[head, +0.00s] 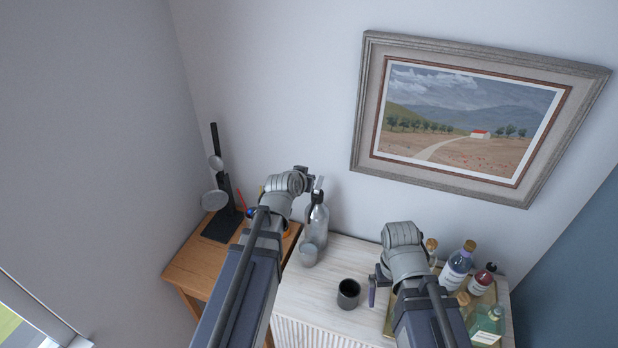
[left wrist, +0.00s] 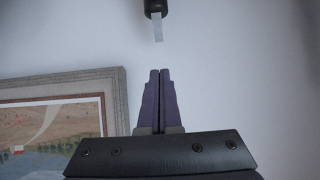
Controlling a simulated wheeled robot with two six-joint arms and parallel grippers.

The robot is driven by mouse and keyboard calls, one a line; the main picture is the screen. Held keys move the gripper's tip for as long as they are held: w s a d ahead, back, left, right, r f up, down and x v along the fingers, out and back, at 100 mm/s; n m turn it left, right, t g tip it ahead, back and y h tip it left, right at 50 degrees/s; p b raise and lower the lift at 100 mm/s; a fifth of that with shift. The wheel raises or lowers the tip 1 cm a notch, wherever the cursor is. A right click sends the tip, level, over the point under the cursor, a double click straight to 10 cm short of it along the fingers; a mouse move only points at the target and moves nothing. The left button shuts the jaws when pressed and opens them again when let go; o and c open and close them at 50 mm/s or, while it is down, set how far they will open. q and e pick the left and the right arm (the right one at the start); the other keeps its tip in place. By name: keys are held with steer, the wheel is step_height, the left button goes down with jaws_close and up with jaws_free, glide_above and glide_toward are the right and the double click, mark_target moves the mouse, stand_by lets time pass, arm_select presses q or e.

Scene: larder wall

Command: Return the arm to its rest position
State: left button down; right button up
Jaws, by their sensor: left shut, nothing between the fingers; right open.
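My left arm reaches up from the bottom of the head view. Its gripper (head: 304,178) is raised in front of the wall, just above and left of the top of a clear bottle. In the left wrist view the purple fingers (left wrist: 159,102) are together with nothing between them. My right gripper (head: 373,288) is open and points left over the white cabinet, right of a black cup. Its fingers are seen edge-on, and nothing shows held in it.
The clear bottle (head: 316,222), a grey cup (head: 309,255) and the black cup (head: 348,294) stand on the white cabinet (head: 315,290). Several bottles (head: 457,268) crowd its right side. A wooden table (head: 193,262) bears a dark stand (head: 222,228). A framed painting (head: 357,130) hangs behind.

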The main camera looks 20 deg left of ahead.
stand_by(0.3)
arm_select(q)
steer(key=s+d+f+m+g+b, duration=0.1)
steer(key=s+d+f+g+b, duration=0.3)
steer(key=s+f+b, duration=0.3)
steer(key=s+d+f+m+g+y+b, duration=0.1)
steer(key=s+d+f+g+b, duration=0.2)
steer(key=s+d+f+b, duration=0.4)
steer(key=s+d+f+m+g+b, duration=0.1)
steer(key=s+d+f+g+b, duration=0.3)
steer(key=s+f+b, duration=0.3)
steer(key=s+d+f, duration=0.1)
steer(key=s+f, duration=0.3)
steer(key=f, duration=0.6)
steer(key=shift+s+d+g+y, duration=0.15)
steer(key=shift+d+g+y, duration=0.15)
steer(key=shift+y, duration=0.1)
